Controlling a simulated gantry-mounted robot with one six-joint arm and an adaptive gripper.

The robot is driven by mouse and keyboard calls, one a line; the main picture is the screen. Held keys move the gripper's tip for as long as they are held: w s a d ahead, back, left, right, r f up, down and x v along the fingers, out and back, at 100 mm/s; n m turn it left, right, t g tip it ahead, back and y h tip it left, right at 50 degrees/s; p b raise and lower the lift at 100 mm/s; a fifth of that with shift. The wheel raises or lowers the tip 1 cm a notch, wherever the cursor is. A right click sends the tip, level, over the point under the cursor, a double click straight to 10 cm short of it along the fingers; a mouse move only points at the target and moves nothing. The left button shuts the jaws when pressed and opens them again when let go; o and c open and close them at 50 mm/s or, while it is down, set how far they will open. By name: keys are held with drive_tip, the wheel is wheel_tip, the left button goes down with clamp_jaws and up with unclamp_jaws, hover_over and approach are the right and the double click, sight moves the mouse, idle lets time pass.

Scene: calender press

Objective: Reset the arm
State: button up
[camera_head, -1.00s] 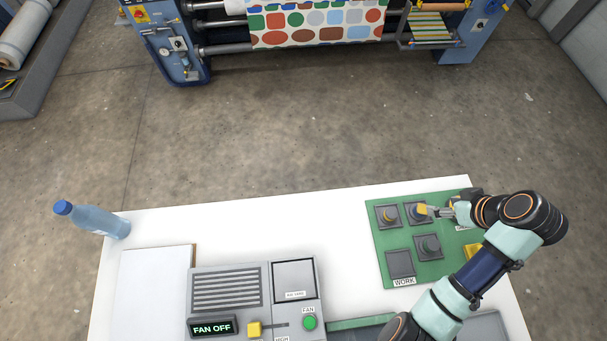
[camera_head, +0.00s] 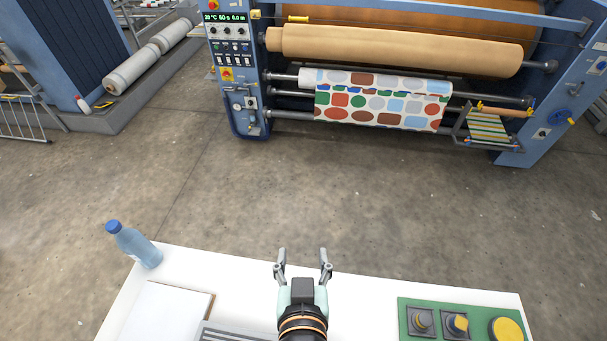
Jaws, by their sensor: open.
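My gripper (camera_head: 303,265) is in the lower middle of the head view. Its two grey fingers point away from me, spread apart with nothing between them. It is above the white table (camera_head: 230,267) near its far edge. My arm comes up from the bottom edge of the picture below it.
A green board (camera_head: 408,325) with grey blocks and a round yellow piece (camera_head: 507,329) lies at right. A blue-capped bottle (camera_head: 138,248) stands at the far left corner, near a white panel (camera_head: 160,315). The calender press (camera_head: 400,45) with patterned fabric stands beyond open floor.

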wheel_tip(320, 180, up, 30)
drive_tip(key=p, duration=2.8)
drive_tip(key=shift+d+p, duration=0.15)
drive_tip(key=shift+p, duration=0.25)
drive_tip(key=shift+r, duration=0.1)
